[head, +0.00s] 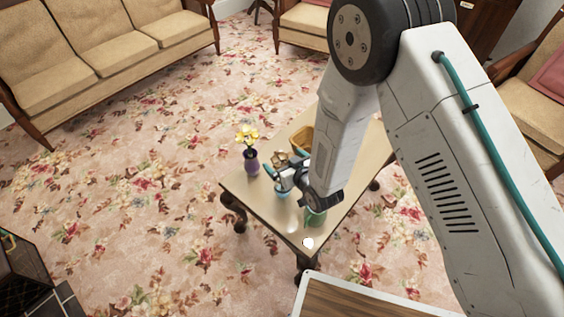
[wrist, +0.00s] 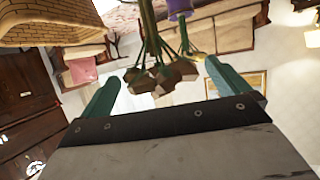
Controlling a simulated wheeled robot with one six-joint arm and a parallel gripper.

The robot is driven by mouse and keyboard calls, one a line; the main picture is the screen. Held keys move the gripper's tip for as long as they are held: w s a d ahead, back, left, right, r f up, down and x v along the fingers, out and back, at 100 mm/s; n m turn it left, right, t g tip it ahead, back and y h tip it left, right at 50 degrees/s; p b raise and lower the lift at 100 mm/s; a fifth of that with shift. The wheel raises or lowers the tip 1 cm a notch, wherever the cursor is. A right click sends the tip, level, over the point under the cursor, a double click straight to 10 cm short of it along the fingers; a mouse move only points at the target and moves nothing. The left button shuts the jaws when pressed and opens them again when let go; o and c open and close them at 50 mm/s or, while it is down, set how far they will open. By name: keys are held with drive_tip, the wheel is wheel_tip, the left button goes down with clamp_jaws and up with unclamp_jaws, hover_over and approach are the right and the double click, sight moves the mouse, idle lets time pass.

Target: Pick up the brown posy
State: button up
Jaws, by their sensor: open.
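The brown posy (head: 280,158) stands on the small table (head: 262,206), with its brown blooms above a light blue vase (head: 282,192). In the wrist view the posy (wrist: 163,75) appears upside down, blooms low and green stems rising above them. My gripper (wrist: 165,82) is open, with one teal finger on each side of the blooms and a gap at both sides. In the head view my gripper (head: 282,165) is at the posy and partly covers it and its vase. I cannot tell how deep the blooms sit between the fingers.
A purple vase with yellow flowers (head: 251,161) stands close left of the posy. An orange-brown basket (head: 302,137) is behind, partly hidden by my arm. A green container (head: 315,216) and a small white object (head: 308,242) are nearer. Sofa (head: 100,45) and carpet lie beyond.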

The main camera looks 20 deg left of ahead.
drive_tip(key=shift+w+a+f, duration=0.1)
drive_tip(key=shift+w+a, duration=0.1)
drive_tip(key=c, duration=1)
drive_tip(key=shift+c, duration=0.2)
